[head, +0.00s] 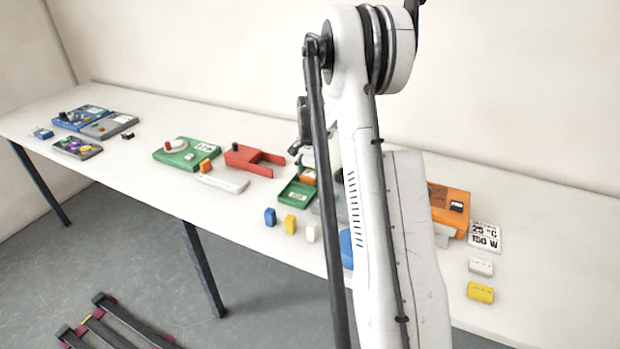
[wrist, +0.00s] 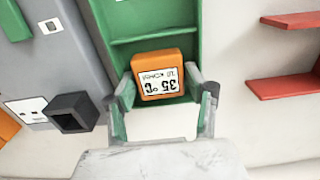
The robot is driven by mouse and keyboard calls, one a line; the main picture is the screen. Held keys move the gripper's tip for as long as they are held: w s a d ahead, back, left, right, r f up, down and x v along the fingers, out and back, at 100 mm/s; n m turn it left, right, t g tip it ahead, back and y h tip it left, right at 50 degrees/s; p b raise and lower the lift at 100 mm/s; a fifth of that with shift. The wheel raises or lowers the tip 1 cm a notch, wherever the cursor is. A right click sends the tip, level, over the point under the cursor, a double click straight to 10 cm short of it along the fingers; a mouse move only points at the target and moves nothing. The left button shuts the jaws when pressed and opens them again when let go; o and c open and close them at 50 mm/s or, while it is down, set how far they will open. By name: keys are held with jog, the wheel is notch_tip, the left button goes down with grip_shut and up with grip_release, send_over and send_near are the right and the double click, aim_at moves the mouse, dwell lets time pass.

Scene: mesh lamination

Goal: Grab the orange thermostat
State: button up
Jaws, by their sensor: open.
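The orange thermostat (wrist: 157,72) is a small block with a white label reading 35 °C, upside down in the wrist view. It sits in a green tray (wrist: 150,20). My gripper (wrist: 163,95) is open, with one finger on each side of the block's near part. I cannot tell whether the fingers touch it. In the head view a small part of the orange block (head: 308,176) shows at the green tray (head: 296,195), and my arm partly hides the area around it.
A grey panel with a dark square knob (wrist: 72,113) lies left of the tray in the wrist view. A red forked piece (wrist: 285,85) is at the right. In the head view, small blue (head: 270,217), yellow (head: 290,224) and white (head: 311,233) blocks stand near the table's front edge.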

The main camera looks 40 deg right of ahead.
jog(key=shift+c, duration=0.5)
jog(key=c, duration=0.8)
jog(key=shift+o, duration=0.2)
jog(key=shift+r, duration=0.1)
